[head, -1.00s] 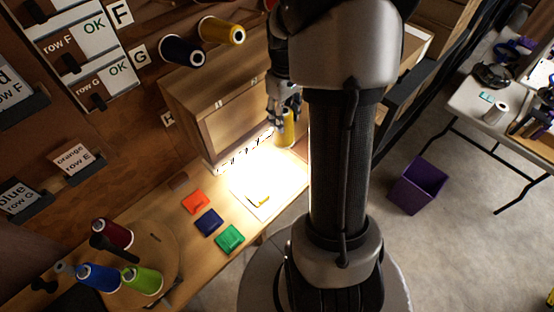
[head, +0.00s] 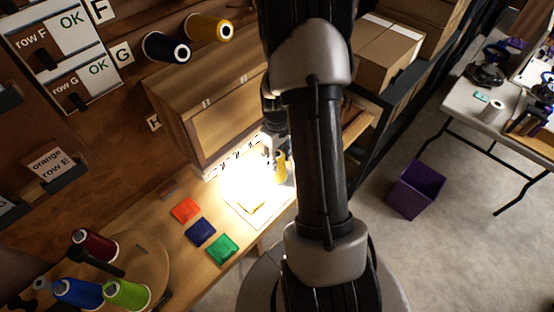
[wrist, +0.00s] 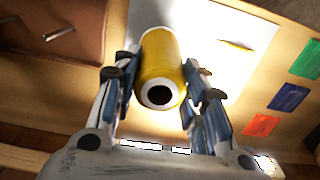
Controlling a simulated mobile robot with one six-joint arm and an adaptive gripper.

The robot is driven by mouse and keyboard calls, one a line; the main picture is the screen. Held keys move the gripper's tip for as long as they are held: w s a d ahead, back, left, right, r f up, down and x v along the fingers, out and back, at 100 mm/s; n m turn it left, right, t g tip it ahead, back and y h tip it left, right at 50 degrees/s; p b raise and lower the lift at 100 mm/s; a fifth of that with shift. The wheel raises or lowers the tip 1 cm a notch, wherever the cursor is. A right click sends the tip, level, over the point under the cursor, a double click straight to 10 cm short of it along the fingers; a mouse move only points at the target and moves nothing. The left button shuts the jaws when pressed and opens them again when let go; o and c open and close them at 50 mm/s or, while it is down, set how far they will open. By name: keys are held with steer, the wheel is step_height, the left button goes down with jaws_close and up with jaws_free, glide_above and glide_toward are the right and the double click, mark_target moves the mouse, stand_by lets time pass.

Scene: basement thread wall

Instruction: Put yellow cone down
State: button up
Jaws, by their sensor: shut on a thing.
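The yellow cone (wrist: 160,68) is between the two fingers of my gripper (wrist: 158,95) in the wrist view, with its dark hollow end facing the camera. My gripper is shut on it. In the head view the yellow cone (head: 280,164) shows partly, beside my gripper (head: 273,150), over the right side of the brightly lit white sheet on the bench. Glare and my arm hide part of it. I cannot tell whether the cone touches the bench.
Orange (head: 186,210), blue (head: 201,232) and green (head: 222,248) squares lie on the bench. A wooden cabinet (head: 205,110) stands behind the sheet. Another yellow cone (head: 210,28) and a navy cone (head: 167,47) hang on the wall. Several cones stand at lower left on a round board (head: 150,262).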

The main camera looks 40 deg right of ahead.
steer(key=shift+f, duration=0.35)
steer(key=shift+r, duration=0.1)
steer(key=o, duration=1)
